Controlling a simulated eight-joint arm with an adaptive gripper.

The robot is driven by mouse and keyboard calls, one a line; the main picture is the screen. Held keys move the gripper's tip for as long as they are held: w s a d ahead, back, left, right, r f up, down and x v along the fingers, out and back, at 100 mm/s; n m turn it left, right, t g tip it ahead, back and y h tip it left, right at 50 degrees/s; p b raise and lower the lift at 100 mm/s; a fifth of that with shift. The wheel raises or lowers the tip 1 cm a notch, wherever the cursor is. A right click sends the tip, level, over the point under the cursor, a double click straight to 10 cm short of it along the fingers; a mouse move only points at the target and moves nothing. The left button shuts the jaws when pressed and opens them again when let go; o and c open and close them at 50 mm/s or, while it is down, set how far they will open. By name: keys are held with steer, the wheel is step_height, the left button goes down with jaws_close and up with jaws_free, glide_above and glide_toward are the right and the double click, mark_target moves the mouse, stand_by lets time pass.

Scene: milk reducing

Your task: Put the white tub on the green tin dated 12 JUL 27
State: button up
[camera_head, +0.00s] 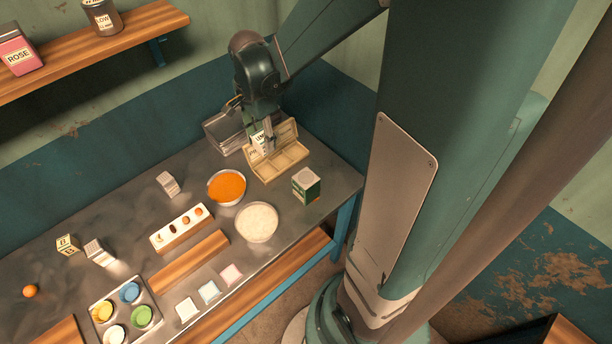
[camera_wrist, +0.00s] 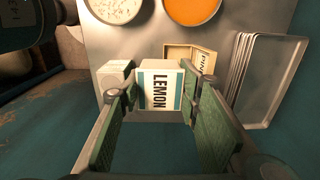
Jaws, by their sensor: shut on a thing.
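My gripper (camera_head: 262,150) is shut on a white, box-shaped tub (camera_wrist: 161,70) with a teal-edged LEMON label. The tub sits between the green finger pads in the wrist view, over or in the pale compartment tray (camera_head: 293,152); I cannot tell whether it touches the tray. A green tin (camera_head: 313,191) with a pale top and a white label stands on the table to the right of the tray. Its pale top shows left of the tub in the wrist view (camera_wrist: 112,77). The date on the tin is too small to read.
A bowl of orange contents (camera_head: 227,186) and a bowl of white contents (camera_head: 257,222) stand left of the tin.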

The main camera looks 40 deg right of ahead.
steer(key=p, duration=0.2)
glide_above(306, 178)
steer(key=shift+r, duration=0.45)
steer(key=shift+f, duration=0.1)
steer(key=shift+w+f+b, duration=0.1)
steer(key=shift+f+b, duration=0.35)
steer(key=shift+f, duration=2.6)
steer(key=shift+f, duration=0.1)
steer(key=shift+f, duration=1.8)
steer(key=shift+f+b, duration=0.15)
steer(key=shift+b, duration=0.15)
steer(key=o, duration=0.9)
steer(key=shift+o, duration=0.2)
steer(key=shift+r, duration=0.3)
